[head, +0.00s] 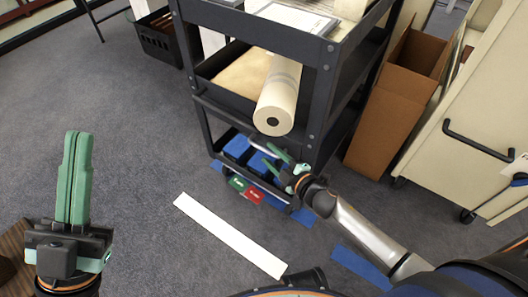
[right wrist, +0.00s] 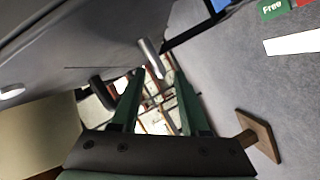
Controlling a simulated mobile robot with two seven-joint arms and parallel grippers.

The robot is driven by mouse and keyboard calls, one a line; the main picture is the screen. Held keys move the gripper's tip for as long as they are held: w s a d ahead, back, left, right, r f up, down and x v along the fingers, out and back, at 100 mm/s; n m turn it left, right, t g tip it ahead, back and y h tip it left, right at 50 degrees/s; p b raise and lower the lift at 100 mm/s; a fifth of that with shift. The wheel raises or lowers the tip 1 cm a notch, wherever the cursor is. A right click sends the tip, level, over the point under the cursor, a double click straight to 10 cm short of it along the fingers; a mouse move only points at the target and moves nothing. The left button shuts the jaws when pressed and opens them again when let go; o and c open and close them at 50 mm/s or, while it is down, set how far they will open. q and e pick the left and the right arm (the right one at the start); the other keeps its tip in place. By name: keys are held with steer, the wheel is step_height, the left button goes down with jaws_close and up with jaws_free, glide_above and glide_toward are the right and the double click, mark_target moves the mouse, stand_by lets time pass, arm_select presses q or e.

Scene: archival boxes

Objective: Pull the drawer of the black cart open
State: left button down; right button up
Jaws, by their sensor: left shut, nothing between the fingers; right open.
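The black cart (head: 327,50) stands at the upper middle of the head view, with open shelves. A pale metal bar (head: 262,146), perhaps the drawer handle, shows low on its front; the drawer's outline is unclear. My right gripper (head: 272,158) is open just beside this bar, low at the cart. In the right wrist view a grey bar (right wrist: 151,58) reaches the space near the tips of the open fingers (right wrist: 155,78); I cannot tell whether they touch it. My left gripper (head: 76,135) is shut and empty at the left, away from the cart.
A paper roll (head: 278,98) juts from the middle shelf. Blue boxes (head: 237,147) and green and red cards (head: 247,190) are low at the cart. A white strip (head: 228,235) lies on the carpet. A cardboard box (head: 392,115) and beige cabinet (head: 460,125) stand right. Carpet at left is clear.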

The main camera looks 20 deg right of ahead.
mark_target(264, 149)
steer(key=shift+b+x, duration=0.4)
steer(key=shift+x, duration=1.45)
jaws_close()
